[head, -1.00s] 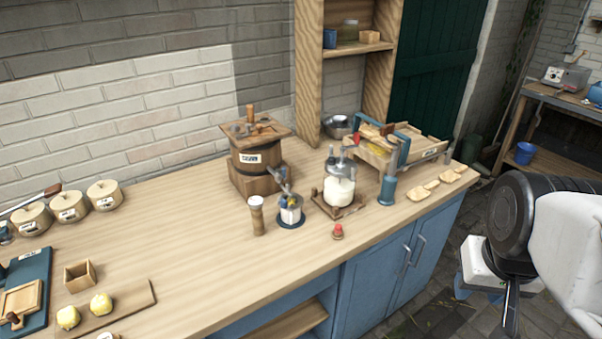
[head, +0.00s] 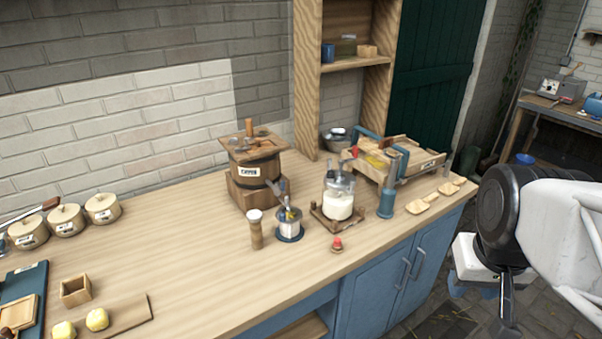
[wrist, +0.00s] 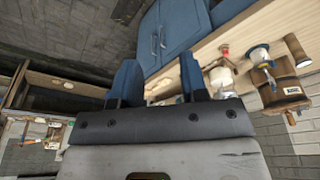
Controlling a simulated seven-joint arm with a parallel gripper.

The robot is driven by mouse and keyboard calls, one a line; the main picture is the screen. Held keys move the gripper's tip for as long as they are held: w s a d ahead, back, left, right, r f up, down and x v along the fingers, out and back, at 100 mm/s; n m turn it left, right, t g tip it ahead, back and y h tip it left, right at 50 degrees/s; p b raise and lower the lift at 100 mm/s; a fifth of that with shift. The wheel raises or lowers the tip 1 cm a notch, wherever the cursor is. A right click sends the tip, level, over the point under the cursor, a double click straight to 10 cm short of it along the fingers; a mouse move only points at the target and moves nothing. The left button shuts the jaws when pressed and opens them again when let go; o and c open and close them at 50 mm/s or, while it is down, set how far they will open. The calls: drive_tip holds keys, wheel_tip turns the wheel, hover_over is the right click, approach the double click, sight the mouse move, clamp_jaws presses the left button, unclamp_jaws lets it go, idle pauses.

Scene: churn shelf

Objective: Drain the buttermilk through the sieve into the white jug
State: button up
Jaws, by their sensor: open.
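A glass jar (head: 339,202) with white liquid and a metal top stands on a small wooden base on the counter. It also shows in the wrist view (wrist: 221,76). A wooden barrel churn (head: 252,165) with a label stands behind it to the left. A small white pot (head: 289,224) holding utensils stands on a round blue base. I cannot make out a sieve for sure, nor say whether this pot is the white jug. My gripper (wrist: 158,82) is open and empty, with two blue fingers apart. It is off the counter's right end, away from these things.
A wooden tray (head: 428,158) with a blue handle, a metal bowl (head: 335,140), a blue cylinder (head: 386,198) and wooden scoops (head: 421,205) crowd the counter's right end. A pepper mill (head: 256,232) and a red-topped knob (head: 337,245) stand near the front.

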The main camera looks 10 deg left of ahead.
drive_tip(key=w+a+r+n, duration=0.3)
drive_tip(key=w+a+n, duration=0.3)
drive_tip(key=w, duration=0.7)
drive_tip(key=n+g, duration=0.3)
drive_tip(key=n, duration=0.8)
hover_over(283, 182)
drive_tip(key=f, duration=0.6)
drive_tip(key=shift+w+a+f, duration=0.1)
drive_tip(key=shift+w+f, duration=0.1)
drive_tip(key=shift+f, duration=0.2)
drive_tip(key=shift+f, duration=3.95)
drive_tip(key=shift+c, duration=0.4)
